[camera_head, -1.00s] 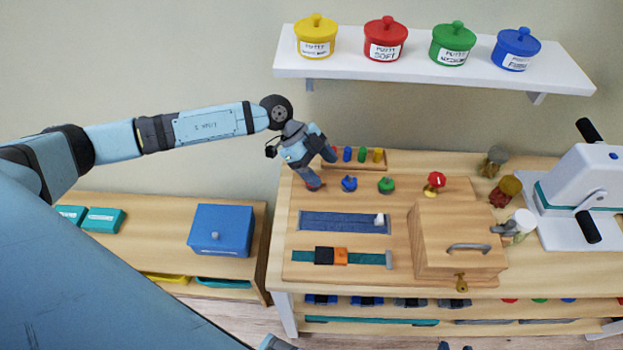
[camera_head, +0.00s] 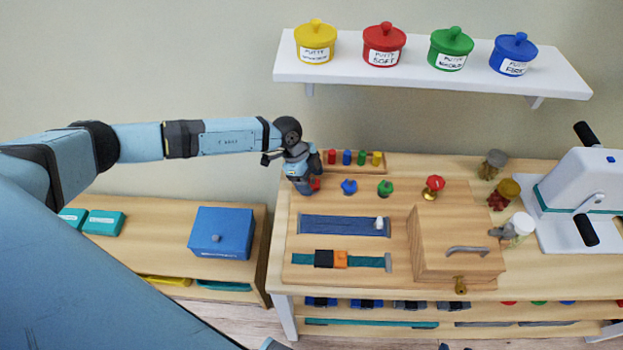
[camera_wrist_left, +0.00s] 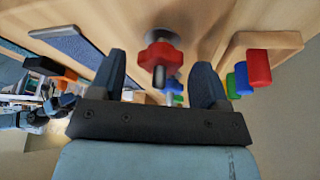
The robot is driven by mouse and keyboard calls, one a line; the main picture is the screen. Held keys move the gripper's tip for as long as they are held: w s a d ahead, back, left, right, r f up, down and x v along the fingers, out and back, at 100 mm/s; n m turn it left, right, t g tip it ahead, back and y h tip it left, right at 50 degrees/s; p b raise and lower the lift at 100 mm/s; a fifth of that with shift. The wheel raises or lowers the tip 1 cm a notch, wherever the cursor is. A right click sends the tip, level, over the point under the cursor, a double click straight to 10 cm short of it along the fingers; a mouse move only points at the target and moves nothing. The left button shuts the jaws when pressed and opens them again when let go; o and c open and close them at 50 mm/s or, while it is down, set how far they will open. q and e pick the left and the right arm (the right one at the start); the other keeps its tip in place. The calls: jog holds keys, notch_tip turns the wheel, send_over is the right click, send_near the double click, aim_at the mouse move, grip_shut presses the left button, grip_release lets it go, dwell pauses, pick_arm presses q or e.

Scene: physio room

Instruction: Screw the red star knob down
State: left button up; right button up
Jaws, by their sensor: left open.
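The red star knob (camera_wrist_left: 160,58) sits on a metal stud in the left wrist view, between the two spread fingers of my left gripper (camera_wrist_left: 168,82). The fingers are open and on either side of it, with visible gaps. In the head view the red knob (camera_head: 315,184) is mostly hidden behind my left gripper (camera_head: 306,188), which points down at the board's left end. Blue (camera_head: 349,187) and green (camera_head: 385,188) star knobs stand to its right. A blue arm end shows at the left of the wrist view; its jaws are unclear.
A rack of coloured pegs (camera_head: 355,161) stands just behind the knobs. A blue strip (camera_head: 343,226) and a buckled strap (camera_head: 302,259) lie in front. A wooden box (camera_head: 455,238) and a red-topped brass valve (camera_head: 433,186) are to the right.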

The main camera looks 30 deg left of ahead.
pick_arm(q)
jog(key=shift+d+f, duration=0.15)
jog(key=shift+f, duration=0.25)
jog(key=shift+c, duration=0.4)
jog(key=c, duration=0.8)
jog(key=shift+c, duration=0.2)
jog(key=shift+m, duration=0.3)
